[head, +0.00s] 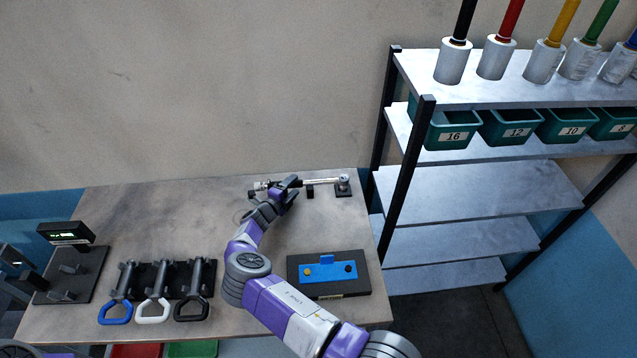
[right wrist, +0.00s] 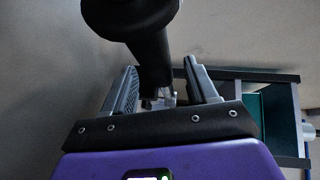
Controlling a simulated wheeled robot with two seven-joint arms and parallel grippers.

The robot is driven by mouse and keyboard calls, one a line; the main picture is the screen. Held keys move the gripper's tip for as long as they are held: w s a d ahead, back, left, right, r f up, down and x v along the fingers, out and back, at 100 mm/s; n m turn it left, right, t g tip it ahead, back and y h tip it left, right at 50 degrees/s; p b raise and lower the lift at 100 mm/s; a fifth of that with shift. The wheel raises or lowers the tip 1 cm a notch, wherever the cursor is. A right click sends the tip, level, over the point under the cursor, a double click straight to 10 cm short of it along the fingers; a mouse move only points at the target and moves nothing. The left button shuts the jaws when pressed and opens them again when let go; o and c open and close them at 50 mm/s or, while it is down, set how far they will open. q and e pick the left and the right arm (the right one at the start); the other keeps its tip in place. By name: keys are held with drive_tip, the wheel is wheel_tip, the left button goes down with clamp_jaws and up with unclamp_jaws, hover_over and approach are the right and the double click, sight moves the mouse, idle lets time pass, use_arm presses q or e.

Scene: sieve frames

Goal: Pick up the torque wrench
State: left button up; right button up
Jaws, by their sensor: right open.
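The torque wrench (head: 322,181) lies along the back of the table, with its round silver head at the right on a small dark stand and its handle to the left. My right gripper (head: 291,182) is at the handle part and covers some of it. In the right wrist view, the gripper (right wrist: 163,92) is open. A dark shaft with a thick rounded end (right wrist: 148,45), apparently the wrench's handle, shows between the two grey fingers. I cannot tell whether they touch it. My left gripper (head: 38,276) is at the left edge, near a black plate, and its fingers are unclear.
A black tester with a display (head: 66,233) stands at the left. Several grey-shafted tools with blue, white and black loop handles (head: 153,312) lie in a dark rack. A black box with a blue panel (head: 328,271) sits front right. Shelving (head: 470,190) stands right of the table.

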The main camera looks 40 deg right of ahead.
drive_tip(key=shift+x, duration=0.95)
drive_tip(key=shift+w+a, duration=0.1)
clamp_jaws()
drive_tip(key=shift+r, duration=0.1)
